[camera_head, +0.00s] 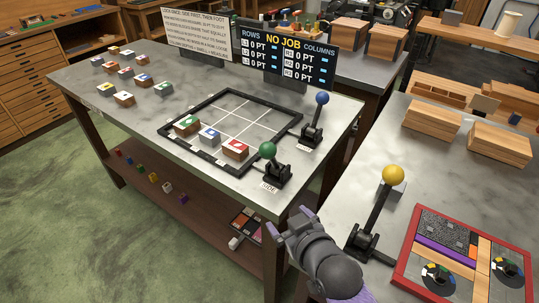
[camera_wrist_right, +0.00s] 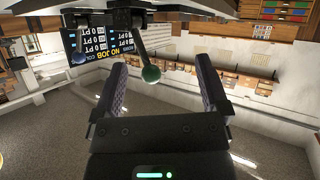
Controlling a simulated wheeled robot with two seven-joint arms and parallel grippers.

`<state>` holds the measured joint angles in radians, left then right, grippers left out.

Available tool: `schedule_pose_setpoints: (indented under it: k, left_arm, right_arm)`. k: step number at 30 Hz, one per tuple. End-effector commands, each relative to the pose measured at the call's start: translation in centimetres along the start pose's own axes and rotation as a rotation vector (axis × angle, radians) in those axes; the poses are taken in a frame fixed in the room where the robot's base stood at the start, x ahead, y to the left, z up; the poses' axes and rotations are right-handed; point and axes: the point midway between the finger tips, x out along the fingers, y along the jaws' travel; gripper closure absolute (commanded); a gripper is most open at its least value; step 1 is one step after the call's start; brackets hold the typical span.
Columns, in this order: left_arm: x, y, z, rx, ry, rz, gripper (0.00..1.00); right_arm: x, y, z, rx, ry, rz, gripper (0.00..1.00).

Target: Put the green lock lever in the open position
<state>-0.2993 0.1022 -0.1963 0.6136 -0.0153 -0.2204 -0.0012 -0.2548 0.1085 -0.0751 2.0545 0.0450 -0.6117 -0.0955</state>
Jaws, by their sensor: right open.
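The green lock lever (camera_head: 268,150) stands on a black base at the near right corner of the grey table, beside a "SIDE" label. It looks roughly upright, leaning slightly left in the head view. Its green ball (camera_wrist_right: 151,74) also shows in the right wrist view, beyond the fingers and framed between them. My right gripper (camera_head: 289,222) is in front of and below the lever in the head view, apart from it. Its two fingers (camera_wrist_right: 162,72) are spread wide with nothing held. My left gripper is not in view.
A blue-knob lever (camera_head: 322,98) stands behind the green one, beside a black grid frame (camera_head: 180,146) with several blocks. A yellow-knob lever (camera_head: 393,174) and a red-edged board (camera_head: 410,262) are on the right table. A scoreboard (camera_head: 287,57) stands at the back.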

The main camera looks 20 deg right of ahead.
Motion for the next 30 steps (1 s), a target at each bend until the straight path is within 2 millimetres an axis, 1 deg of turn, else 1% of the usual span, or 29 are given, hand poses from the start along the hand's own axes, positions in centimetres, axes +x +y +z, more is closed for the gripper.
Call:
schedule_pose_setpoints:
  k: [1, 3, 7, 11, 14, 18, 21, 25, 30]
  left_arm:
    - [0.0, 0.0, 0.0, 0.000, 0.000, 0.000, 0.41]
    - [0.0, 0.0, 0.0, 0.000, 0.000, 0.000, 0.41]
    - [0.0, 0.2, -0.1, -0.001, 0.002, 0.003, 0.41]
    - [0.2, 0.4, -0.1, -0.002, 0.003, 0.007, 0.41]
    - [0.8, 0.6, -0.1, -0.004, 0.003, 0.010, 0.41]
    - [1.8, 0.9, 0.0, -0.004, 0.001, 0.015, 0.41]
    - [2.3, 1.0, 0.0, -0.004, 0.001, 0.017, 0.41]
    - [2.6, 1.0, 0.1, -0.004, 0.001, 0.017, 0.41]
    - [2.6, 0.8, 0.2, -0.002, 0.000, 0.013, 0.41]
  right_arm:
    - [0.9, 0.5, -1.4, -0.006, 0.082, 0.015, 0.05]
    - [1.7, 1.2, -3.3, -0.014, 0.200, 0.037, 0.05]
    - [2.5, 2.2, -6.1, -0.027, 0.369, 0.073, 0.05]
    - [3.3, 2.5, -7.1, -0.030, 0.423, 0.085, 0.05]
    - [5.3, 2.7, -8.0, -0.030, 0.425, 0.084, 0.05]
    - [8.5, 2.9, -9.2, -0.030, 0.422, 0.084, 0.05]
    - [10.1, 3.0, -10.0, -0.031, 0.421, 0.083, 0.05]
    - [11.3, 3.1, -10.6, -0.031, 0.420, 0.082, 0.05]
    - [11.6, 3.1, -10.9, -0.031, 0.419, 0.082, 0.05]
